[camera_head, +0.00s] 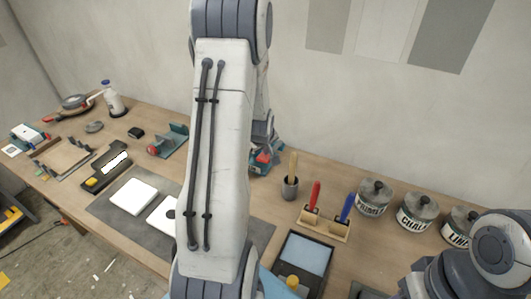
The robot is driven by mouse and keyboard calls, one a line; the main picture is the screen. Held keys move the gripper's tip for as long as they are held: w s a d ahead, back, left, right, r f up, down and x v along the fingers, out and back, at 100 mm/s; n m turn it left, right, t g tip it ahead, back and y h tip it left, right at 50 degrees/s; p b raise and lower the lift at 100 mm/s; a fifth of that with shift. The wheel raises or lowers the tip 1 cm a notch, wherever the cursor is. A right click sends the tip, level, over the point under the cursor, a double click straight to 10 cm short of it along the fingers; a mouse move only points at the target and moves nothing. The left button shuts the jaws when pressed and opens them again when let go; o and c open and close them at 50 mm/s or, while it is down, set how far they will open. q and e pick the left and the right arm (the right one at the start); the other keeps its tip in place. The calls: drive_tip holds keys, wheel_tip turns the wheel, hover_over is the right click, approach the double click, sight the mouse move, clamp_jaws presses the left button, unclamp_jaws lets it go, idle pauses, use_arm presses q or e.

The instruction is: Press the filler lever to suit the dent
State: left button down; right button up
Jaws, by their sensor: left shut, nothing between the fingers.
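A white tile (133,196) lies on a dark grey mat. A second white tile (163,216) beside it shows a dark round spot, which may be the dent; my arm covers part of this tile. A teal device with red parts (266,160) stands at the back of the bench; I cannot make out which part is a lever. My left gripper (262,146) is shut and empty, close to this device and partly hidden by my forearm. Whether they touch is unclear. My right arm shows at the lower right, with its gripper out of view.
A teal bracket with a red knob (170,141) stands left of my arm. A cup with a stick (290,187), a wooden rack (323,223) with red and blue handles, and lidded jars (417,212) stand to the right. A black tray (303,260) lies in front.

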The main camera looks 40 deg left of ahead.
use_arm(q)
drive_tip(key=shift+w+r, duration=0.1)
drive_tip(key=shift+r, duration=0.45)
drive_tip(key=r+p, duration=0.2)
drive_tip(key=w+r+p, duration=0.1)
drive_tip(key=r+p, duration=0.1)
drive_tip(key=shift+w+a+r, duration=0.1)
drive_tip(key=shift+a+r, duration=0.05)
drive_tip(key=shift+r, duration=0.25)
drive_tip(key=shift+r, duration=0.1)
idle(2.2)
drive_tip(key=r+p, duration=0.1)
drive_tip(key=w+r+p, duration=0.1)
drive_tip(key=r, duration=0.1)
drive_tip(key=shift+a+r, duration=0.1)
drive_tip(key=shift+r, duration=0.1)
drive_tip(key=shift+s, duration=0.1)
